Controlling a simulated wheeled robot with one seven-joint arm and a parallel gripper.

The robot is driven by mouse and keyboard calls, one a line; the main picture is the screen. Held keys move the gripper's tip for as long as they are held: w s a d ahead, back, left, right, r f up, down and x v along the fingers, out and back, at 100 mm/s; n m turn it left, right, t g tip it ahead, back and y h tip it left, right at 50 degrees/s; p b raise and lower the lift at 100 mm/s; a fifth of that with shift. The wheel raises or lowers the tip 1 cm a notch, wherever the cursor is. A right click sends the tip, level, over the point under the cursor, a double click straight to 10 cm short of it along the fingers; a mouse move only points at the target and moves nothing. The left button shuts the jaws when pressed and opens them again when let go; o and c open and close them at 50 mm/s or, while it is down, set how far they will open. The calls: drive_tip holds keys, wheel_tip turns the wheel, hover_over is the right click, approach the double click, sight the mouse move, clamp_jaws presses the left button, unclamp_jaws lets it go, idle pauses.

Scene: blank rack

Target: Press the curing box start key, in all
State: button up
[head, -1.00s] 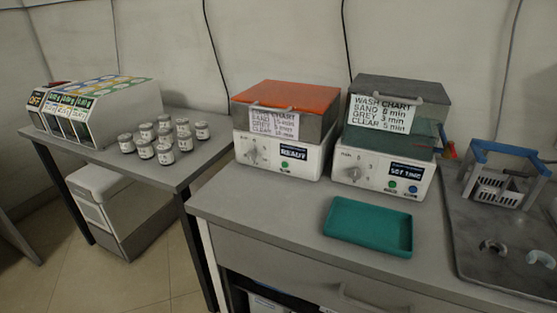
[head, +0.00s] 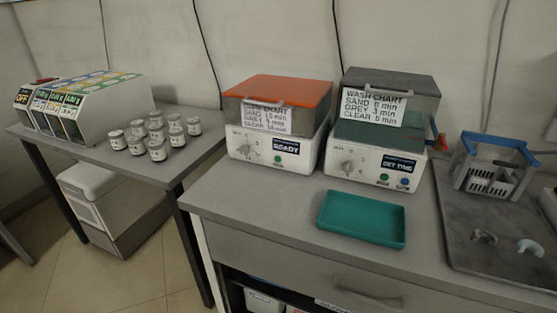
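Two boxes with dials stand side by side on the bench. The left one has an orange lid (head: 290,90) and looks like the curing box (head: 240,147); no label naming it is legible. Its dark display (head: 286,149) reads READY, and a green key (head: 278,159) sits below it. My gripper is not in view.
A teal tray (head: 361,219) lies in front of the right box. A basket with a blue handle (head: 499,150) stands on a dark mat (head: 455,205) at right. The left table holds several jars (head: 157,151) and a dispenser (head: 115,99). Bench before the orange-lidded box is clear.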

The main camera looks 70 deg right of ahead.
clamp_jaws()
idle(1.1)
